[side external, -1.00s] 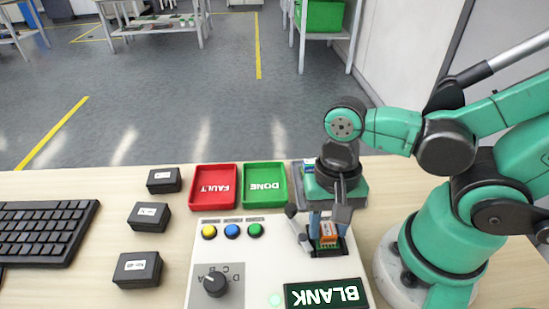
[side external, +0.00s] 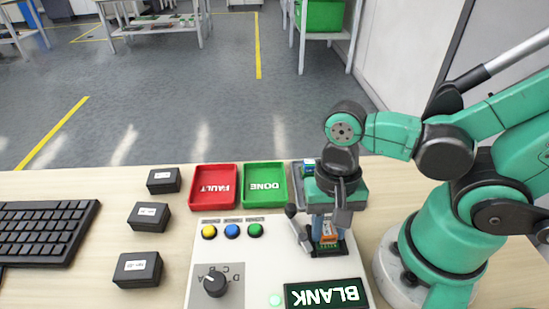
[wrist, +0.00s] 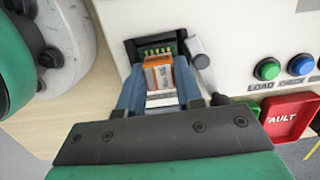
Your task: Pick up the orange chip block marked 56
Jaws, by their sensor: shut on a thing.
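The orange chip block (side external: 328,231) is at the dark socket (side external: 331,246) on the white panel. In the wrist view the orange block (wrist: 159,76) has a white label, whose marking is too small to read for sure. Green board with gold contacts shows in the socket (wrist: 141,45) just beyond it. My gripper (side external: 325,222) points down with its blue fingers on both sides of the block. In the wrist view my gripper (wrist: 160,88) is shut on the block. Whether the block still touches the socket cannot be told.
A grey lever (side external: 299,234) stands beside the socket. The BLANK display (side external: 327,294), a dial (side external: 215,284) and coloured buttons (side external: 232,230) are on the panel. Red FAULT (side external: 193,187) and green DONE (side external: 249,187) trays stand behind it. Several black boxes (side external: 149,216) lie left.

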